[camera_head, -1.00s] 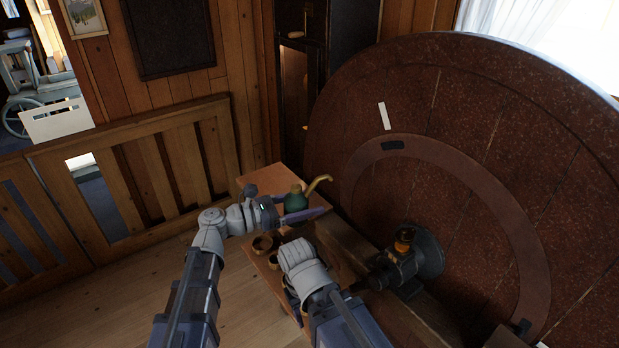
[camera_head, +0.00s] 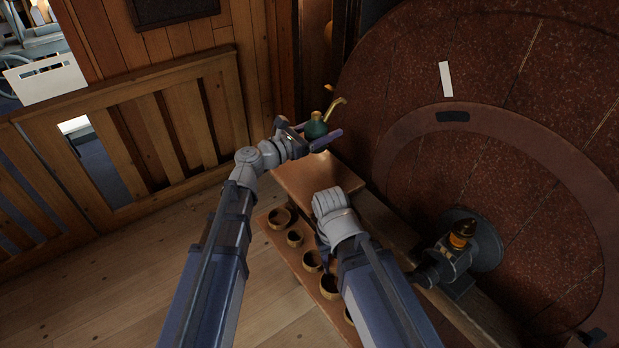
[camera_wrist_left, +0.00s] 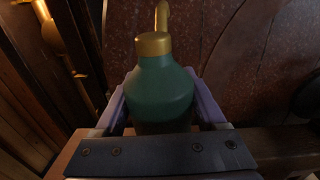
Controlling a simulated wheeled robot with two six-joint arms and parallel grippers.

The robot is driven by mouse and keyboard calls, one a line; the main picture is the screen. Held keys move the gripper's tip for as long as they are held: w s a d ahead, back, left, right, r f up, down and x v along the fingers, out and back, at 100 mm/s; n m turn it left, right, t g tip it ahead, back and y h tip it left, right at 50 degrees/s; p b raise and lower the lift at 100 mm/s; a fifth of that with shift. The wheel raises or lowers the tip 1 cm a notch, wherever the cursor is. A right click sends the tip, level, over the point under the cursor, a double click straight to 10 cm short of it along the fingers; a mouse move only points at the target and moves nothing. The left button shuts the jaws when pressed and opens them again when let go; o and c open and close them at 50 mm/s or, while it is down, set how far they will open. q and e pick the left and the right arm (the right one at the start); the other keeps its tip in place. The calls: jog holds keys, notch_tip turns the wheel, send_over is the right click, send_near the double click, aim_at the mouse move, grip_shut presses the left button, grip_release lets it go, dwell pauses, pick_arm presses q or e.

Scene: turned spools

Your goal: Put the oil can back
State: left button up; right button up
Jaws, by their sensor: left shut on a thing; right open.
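The oil can (camera_head: 316,128) has a round green body and a brass neck and curved spout. My left gripper (camera_head: 318,140) is shut around its body and holds it upright at the far end of the wooden top (camera_head: 312,178). Whether its base touches anything is hidden. In the left wrist view the oil can (camera_wrist_left: 160,92) sits between the two purple fingers of my left gripper (camera_wrist_left: 162,105). My right gripper (camera_head: 324,238) is lower, over the near side of the wooden top; its fingers are mostly hidden behind its own wrist.
A huge dark red wheel (camera_head: 520,110) with a hub (camera_head: 455,255) fills the right. A slatted wooden railing (camera_head: 130,135) runs along the left. Floor (camera_head: 150,260) is clear.

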pick_arm(q)
jog(key=shift+n+t+y, duration=0.7)
jog(key=shift+t, duration=0.2)
jog(key=f+b, duration=0.2)
jog(key=w+a+f+b, duration=0.1)
jog(key=f+b, duration=0.1)
jog(key=w+a+f+b, duration=0.1)
jog(key=f+b, duration=0.1)
jog(key=f, duration=0.1)
jog(key=shift+w+f+b, duration=0.1)
jog(key=shift+w+b, duration=0.05)
jog(key=shift+b, duration=0.2)
pick_arm(e)
notch_tip(320, 180, down, 7)
jog(key=shift+f, duration=0.2)
pick_arm(q)
jog(key=shift+f, duration=0.15)
pick_arm(e)
jog(key=shift+f, duration=0.1)
pick_arm(q)
notch_tip(320, 180, down, 3)
jog(key=b, duration=0.3)
jog(key=shift+f+b, duration=0.2)
jog(key=shift+b, duration=0.15)
pick_arm(e)
notch_tip(320, 180, down, 4)
jog(key=shift+r, duration=0.25)
